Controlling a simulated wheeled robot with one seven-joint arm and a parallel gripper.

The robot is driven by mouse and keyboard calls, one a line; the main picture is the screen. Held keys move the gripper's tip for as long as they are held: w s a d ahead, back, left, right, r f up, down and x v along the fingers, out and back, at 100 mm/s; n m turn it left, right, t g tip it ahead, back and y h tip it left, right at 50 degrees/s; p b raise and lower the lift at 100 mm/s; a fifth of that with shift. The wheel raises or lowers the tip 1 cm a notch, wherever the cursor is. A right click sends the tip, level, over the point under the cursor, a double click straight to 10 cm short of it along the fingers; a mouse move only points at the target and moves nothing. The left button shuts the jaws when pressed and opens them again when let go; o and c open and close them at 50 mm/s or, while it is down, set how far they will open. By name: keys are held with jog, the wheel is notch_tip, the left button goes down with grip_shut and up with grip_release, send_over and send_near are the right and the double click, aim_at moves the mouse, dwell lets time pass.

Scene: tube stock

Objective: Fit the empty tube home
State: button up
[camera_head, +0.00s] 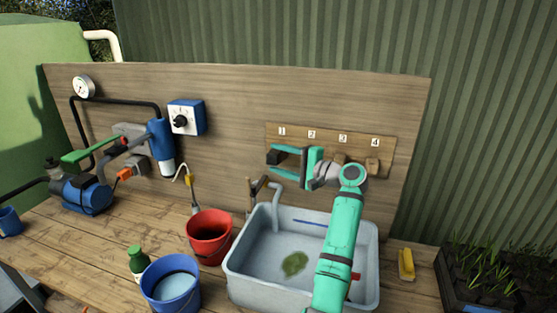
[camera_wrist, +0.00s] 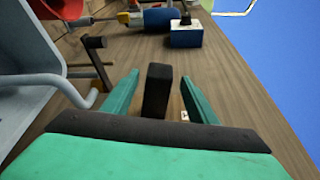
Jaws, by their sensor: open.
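My gripper (camera_head: 275,164) is open in front of a numbered wooden board (camera_head: 264,130) on the back panel, by number 1. In the wrist view its fingers (camera_wrist: 160,77) stand either side of a dark upright squarish piece (camera_wrist: 157,92), with a gap visible on both sides. The same dark piece (camera_head: 274,156) shows between the fingers in the head view; I cannot tell whether it is a peg or a tube. Tan pegs show under numbers 3 (camera_head: 339,158) and 4 (camera_head: 373,164). A black crate (camera_head: 449,291) at right holds dark pots with green seedlings. I cannot single out an empty tube.
Below my arm is a grey basin (camera_head: 250,285) with a tap (camera_head: 275,205) and a green leaf-like thing. A red bucket (camera_head: 208,240), a blue bucket (camera_head: 148,292) and a green bottle (camera_head: 138,263) stand left. A yellow brush (camera_head: 406,265) lies right. A blue pump (camera_head: 88,195) is far left.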

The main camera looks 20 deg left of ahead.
jog(key=v, duration=1)
jog(key=shift+d, duration=0.3)
jog(key=shift+s, duration=0.1)
